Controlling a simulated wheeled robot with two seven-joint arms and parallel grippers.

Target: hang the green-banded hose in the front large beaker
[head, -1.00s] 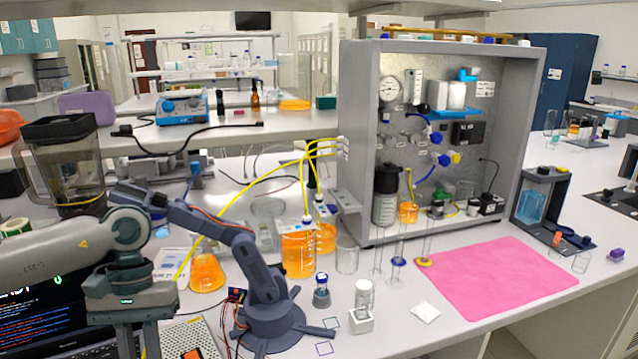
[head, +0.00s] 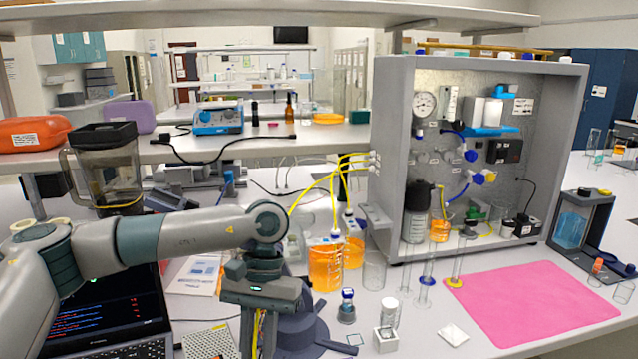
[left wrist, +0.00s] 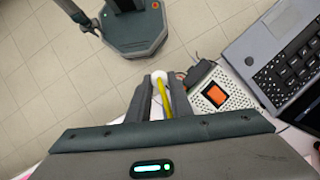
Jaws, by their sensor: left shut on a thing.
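My left gripper (head: 257,334) hangs fingers down at the lower middle of the head view. In the left wrist view, its fingers (left wrist: 160,88) are shut on a yellow hose (left wrist: 161,96) with a pale end. No green band can be made out. In the head view, yellow hoses (head: 334,180) leave the cabinet's side; one runs down left behind my arm. The front large beaker (head: 325,267) holds orange liquid and stands right of my gripper, apart from it. A second orange vessel (head: 354,247) stands behind it. My right gripper is not in view.
A small desktop arm's dark base (head: 298,330) sits just right of my gripper. A capped vial (head: 347,306), an empty beaker (head: 374,270) and a grey cabinet (head: 383,150) stand further right. A laptop (head: 105,318) is at left. The pink mat (head: 530,305) is bare.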

